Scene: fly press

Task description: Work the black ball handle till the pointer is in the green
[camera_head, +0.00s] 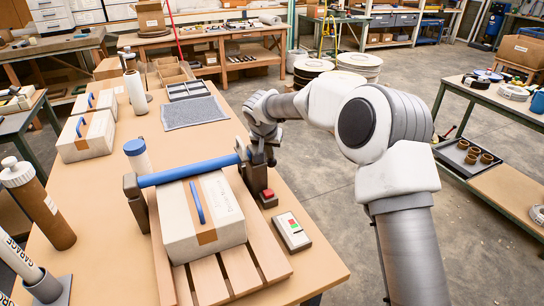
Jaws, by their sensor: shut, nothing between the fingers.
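A press-like frame holds a blue bar (188,173) across a white carton (202,232) with a brown band. Dark end posts stand at both ends of the bar, the right one (254,178) beside my gripper. My gripper (263,152) points down at this post and is shut with nothing in it. I cannot clearly make out the black ball handle; small dark parts lie close under my gripper, and I cannot tell whether it touches them. A small pale box (292,231) with red and green marks lies right of the carton. Its pointer is too small to read.
The carton rests on wooden slats (235,272). A red button (268,196) sits beside the right post. A blue-lidded canister (137,155), brown bottle (42,205) and more cartons (86,136) stand left. A grey mat (195,113) lies behind.

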